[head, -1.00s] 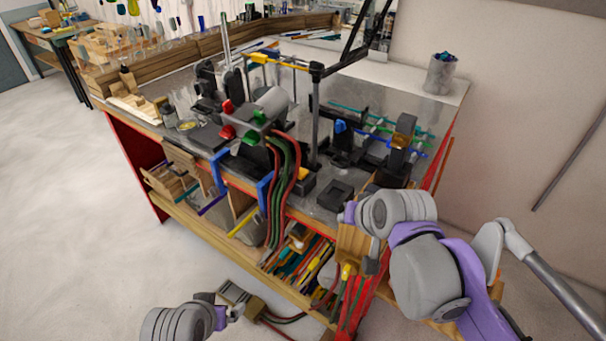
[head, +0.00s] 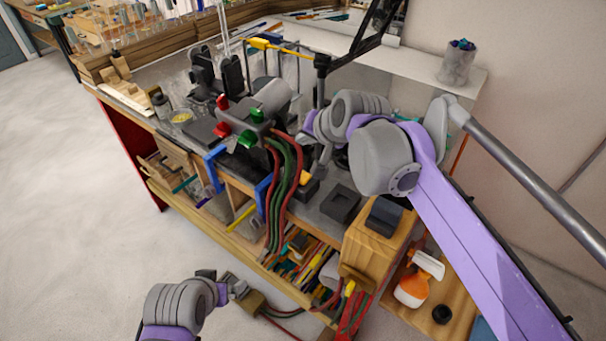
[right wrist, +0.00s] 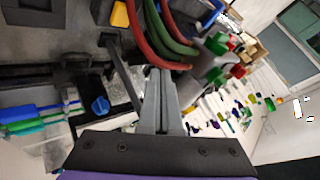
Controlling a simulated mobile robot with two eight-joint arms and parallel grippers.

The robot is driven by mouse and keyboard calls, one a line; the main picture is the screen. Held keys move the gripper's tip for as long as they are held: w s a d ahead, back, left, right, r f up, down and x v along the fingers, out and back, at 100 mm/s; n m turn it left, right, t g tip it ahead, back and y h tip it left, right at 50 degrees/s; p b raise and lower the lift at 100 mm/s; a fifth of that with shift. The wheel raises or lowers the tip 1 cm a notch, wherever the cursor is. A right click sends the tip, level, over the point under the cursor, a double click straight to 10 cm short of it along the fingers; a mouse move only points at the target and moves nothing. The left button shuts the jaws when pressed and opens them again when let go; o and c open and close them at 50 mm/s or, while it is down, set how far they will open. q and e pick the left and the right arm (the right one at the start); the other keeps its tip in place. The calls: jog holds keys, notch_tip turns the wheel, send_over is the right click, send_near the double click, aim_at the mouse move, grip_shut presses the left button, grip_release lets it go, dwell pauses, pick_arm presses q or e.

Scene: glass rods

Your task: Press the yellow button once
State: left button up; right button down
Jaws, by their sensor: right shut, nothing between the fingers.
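The yellow button (head: 305,178) sits on a small black box at the bench's front edge, just right of the red and green hoses. It also shows at the top of the right wrist view (right wrist: 120,14). My right gripper (head: 319,170) is over the bench, close to the button on its right side in the head view. Its grey fingers (right wrist: 160,76) are together and empty, pointing toward the bench; I cannot tell any contact with the button. My left gripper (head: 232,286) is low, in front of the bench; its jaws are too small to read.
Red and green hoses (head: 278,190) hang from the torch (head: 245,122) beside the button. A black stand with an arm (head: 322,68) rises behind. A wooden block (head: 375,245) stands at the bench's front right. Coloured glass rods (right wrist: 40,118) lie near the gripper.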

jog(key=b, duration=0.4)
send_over(305, 180)
notch_tip(305, 180, down, 8)
jog(key=shift+r, duration=0.2)
jog(key=shift+f, duration=0.55)
pick_arm(q)
jog(key=s+f, duration=0.3)
jog(key=f, duration=0.3)
jog(key=shift+f+g, duration=0.25)
jog(key=shift+g, duration=0.05)
pick_arm(e)
jog(key=shift+f, duration=0.1)
pick_arm(q)
jog(key=shift+s, duration=0.1)
pick_arm(e)
jog(key=shift+w, duration=0.1)
pick_arm(q)
jog(key=shift+s+f+b, duration=0.1)
jog(key=shift+f+b, duration=0.05)
jog(key=shift+b, duration=0.15)
pick_arm(e)
jog(key=shift+f, duration=0.4)
